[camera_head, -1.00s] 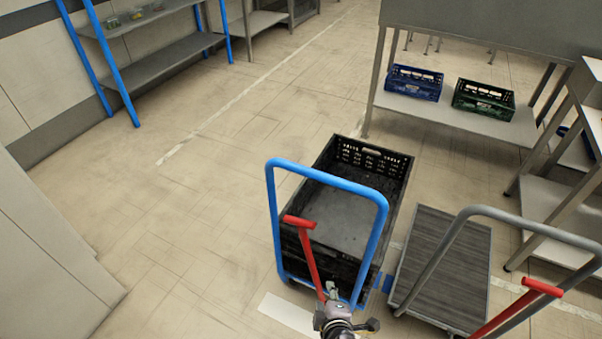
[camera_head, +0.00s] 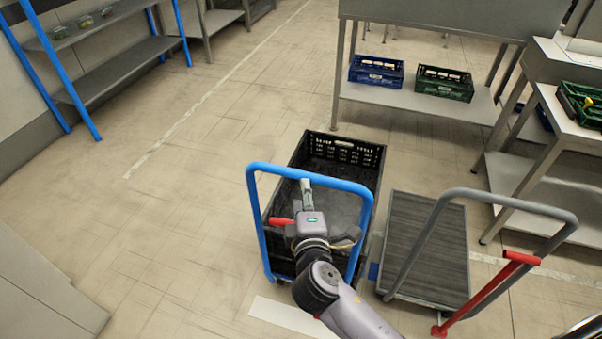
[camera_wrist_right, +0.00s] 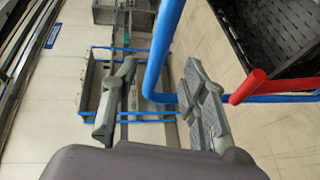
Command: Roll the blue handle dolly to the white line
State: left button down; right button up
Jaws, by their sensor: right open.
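The blue handle dolly (camera_head: 261,225) stands on the floor at the middle of the head view, carrying a black crate (camera_head: 378,165). A red lever (camera_head: 281,221) sits inside its handle frame, partly hidden by my arm. My right gripper (camera_head: 307,192) is at the top bar of the blue handle. In the right wrist view its fingers (camera_wrist_right: 160,104) are apart, with the blue tube (camera_wrist_right: 163,55) showing between them; contact cannot be told. A white strip (camera_head: 288,314) lies on the floor at the near side. A thin white line (camera_head: 210,95) runs along the floor at left. My left gripper is out of view.
A grey handle dolly (camera_head: 425,245) with an empty deck stands close to the right. A metal table (camera_head: 430,105) with blue (camera_head: 377,72) and green crates (camera_head: 443,83) on its shelf stands behind. Shelving (camera_head: 130,75) is at the far left. The floor at left is clear.

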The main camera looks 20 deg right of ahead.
aim_at(301, 176)
jog(key=x, duration=0.8)
jog(key=shift+w+d+f, duration=0.1)
jog(key=shift+w+f, duration=0.05)
jog(key=shift+w, duration=0.1)
jog(key=shift+c, duration=0.5)
grip_shut()
